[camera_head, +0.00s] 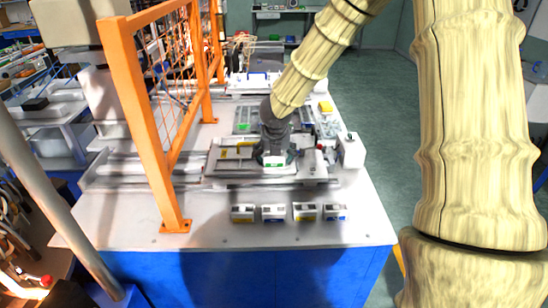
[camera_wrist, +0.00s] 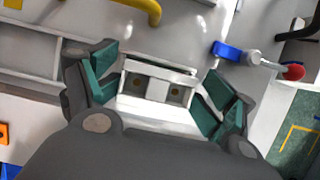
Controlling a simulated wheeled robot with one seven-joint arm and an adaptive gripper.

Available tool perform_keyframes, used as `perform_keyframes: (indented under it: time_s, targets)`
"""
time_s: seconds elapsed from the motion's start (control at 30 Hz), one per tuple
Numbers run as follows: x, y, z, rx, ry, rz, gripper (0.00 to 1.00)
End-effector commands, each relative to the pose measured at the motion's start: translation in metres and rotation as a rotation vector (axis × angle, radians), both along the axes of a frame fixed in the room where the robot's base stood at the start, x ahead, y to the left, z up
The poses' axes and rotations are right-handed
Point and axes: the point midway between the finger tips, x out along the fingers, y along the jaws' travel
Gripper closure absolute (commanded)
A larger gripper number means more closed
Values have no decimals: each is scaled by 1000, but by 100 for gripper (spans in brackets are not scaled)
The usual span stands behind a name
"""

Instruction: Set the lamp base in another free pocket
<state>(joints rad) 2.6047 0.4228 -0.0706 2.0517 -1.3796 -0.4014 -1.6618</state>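My gripper (camera_head: 273,151) is low over the middle of the white workbench. The block lines up with the fingers. In the head view a white piece with a green patch (camera_head: 273,161) shows just under the gripper, over a grey fixture plate (camera_head: 225,168). I cannot tell whether the block touches the surface below. No clear pocket shows under the fingers.
Several small white blocks (camera_head: 305,212) with coloured faces stand in a row near the bench's front edge. An orange mesh guard (camera_head: 150,130) rises at left. A red knob (camera_wrist: 293,72) on a blue-ended part and a yellow curved bar (camera_wrist: 140,8) are near the gripper.

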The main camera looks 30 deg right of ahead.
Motion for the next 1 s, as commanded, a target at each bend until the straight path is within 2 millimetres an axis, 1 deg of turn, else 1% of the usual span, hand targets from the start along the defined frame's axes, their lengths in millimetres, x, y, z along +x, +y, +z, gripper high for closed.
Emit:
perform_keyframes:
  time_s: [0.17, 0.3, 1.0]
  targets:
    - [1, 0, 7, 0, -2, -1, 18]
    - [0, 1, 20, -1, -4, 0, 18]
    - [-30, 20, 105, 0, -6, 1, 18]
